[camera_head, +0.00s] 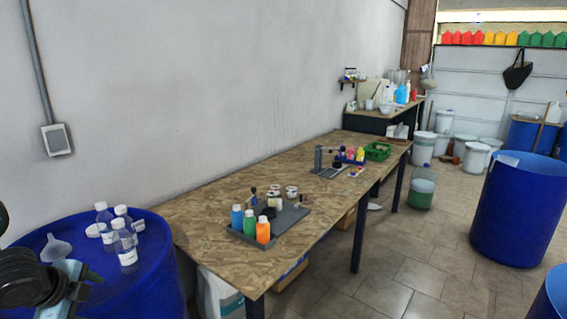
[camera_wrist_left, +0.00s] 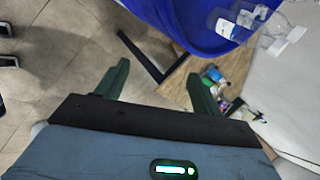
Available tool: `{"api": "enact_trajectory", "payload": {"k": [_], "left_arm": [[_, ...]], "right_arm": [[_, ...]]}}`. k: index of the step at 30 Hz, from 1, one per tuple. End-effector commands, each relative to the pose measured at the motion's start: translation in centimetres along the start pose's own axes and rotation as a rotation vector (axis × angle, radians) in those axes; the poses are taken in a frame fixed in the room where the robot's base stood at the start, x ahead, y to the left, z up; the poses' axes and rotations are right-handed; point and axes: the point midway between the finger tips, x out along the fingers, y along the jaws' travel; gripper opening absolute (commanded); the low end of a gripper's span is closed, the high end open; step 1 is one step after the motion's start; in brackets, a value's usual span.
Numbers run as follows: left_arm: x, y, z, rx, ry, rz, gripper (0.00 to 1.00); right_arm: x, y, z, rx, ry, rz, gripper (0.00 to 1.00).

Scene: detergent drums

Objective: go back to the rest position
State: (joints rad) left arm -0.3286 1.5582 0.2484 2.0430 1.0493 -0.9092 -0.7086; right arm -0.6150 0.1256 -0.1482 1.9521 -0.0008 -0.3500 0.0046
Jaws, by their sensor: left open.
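My left gripper (camera_wrist_left: 160,84) is open and empty in the left wrist view, its two dark green fingers spread apart above the tiled floor and the table edge. Part of the left arm shows at the lower left of the head view, in front of the near blue drum (camera_head: 165,272); its fingertips are hard to make out there. The same drum appears at the top of the left wrist view (camera_wrist_left: 180,22), beyond the fingers and apart from them. My right gripper does not show in the head view.
Clear bottles (camera_head: 124,240) and a funnel (camera_head: 56,247) stand on the near drum. A long wooden table (camera_head: 200,210) along the wall carries a grey tray (camera_head: 286,222) with coloured bottles and a green crate (camera_head: 377,151). Another blue drum (camera_head: 515,210) stands right; tiled floor lies between.

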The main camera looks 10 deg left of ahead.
Motion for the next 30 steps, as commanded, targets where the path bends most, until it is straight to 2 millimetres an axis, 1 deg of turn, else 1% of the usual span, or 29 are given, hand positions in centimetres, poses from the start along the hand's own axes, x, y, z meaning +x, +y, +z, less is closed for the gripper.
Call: {"api": "enact_trajectory", "payload": {"k": [1, 2, 3, 5, 6, 7, 11, 12, 14, 15, 17, 18, 20, 21, 23, 24, 26, 27, 30], "left_arm": [[1.8, 2.3, 0.4, -0.064, 0.02, 0.008, 0.67], [2.6, 3.5, 0.6, -0.098, 0.028, 0.008, 0.67], [3.8, 5.0, 0.8, -0.144, 0.04, 0.008, 0.67], [5.3, 7.5, 1.0, -0.211, 0.057, 0.008, 0.67], [6.3, 9.2, 1.0, -0.257, 0.067, 0.01, 0.67], [7.0, 10.5, 0.9, -0.29, 0.075, 0.011, 0.67], [9.7, 16.2, 0.1, -0.434, 0.106, 0.016, 0.67], [10.4, 18.0, -0.4, -0.478, 0.116, 0.018, 0.67], [11.3, 20.7, -1.2, -0.543, 0.13, 0.022, 0.67], [11.8, 22.5, -1.9, -0.587, 0.14, 0.025, 0.67], [12.4, 25.0, -3.1, -0.652, 0.154, 0.028, 0.67], [12.8, 26.7, -4.0, -0.695, 0.163, 0.031, 0.67], [13.2, 29.2, -5.5, -0.76, 0.177, 0.035, 0.67], [13.4, 30.7, -6.5, -0.803, 0.186, 0.037, 0.67], [13.6, 33.0, -8.3, -0.868, 0.201, 0.041, 0.67], [13.6, 34.3, -9.5, -0.91, 0.21, 0.042, 0.67], [13.5, 36.4, -11.5, -0.975, 0.225, 0.047, 0.67], [13.4, 37.5, -12.8, -1.016, 0.234, 0.047, 0.67], [13.0, 39.7, -16.1, -1.11, 0.257, 0.049, 0.67]], "right_arm": [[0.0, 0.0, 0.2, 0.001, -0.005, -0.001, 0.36], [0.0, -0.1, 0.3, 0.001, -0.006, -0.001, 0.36], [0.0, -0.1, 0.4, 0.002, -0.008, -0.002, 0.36], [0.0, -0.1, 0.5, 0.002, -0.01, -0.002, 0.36], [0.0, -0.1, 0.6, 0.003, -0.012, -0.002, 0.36], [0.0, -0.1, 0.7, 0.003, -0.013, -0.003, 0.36], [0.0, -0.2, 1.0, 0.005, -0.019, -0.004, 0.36], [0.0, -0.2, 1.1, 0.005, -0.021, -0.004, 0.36], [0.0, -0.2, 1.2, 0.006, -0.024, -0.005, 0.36], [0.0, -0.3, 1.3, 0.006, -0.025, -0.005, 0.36], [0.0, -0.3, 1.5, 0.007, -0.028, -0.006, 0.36], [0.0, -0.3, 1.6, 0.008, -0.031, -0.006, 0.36], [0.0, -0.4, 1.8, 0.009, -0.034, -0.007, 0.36], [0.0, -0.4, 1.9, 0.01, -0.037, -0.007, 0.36], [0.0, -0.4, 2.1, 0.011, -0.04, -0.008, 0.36], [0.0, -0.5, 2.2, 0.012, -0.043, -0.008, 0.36], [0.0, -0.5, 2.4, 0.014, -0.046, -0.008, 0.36], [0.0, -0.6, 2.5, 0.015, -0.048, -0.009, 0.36], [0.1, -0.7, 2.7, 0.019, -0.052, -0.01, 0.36]]}}
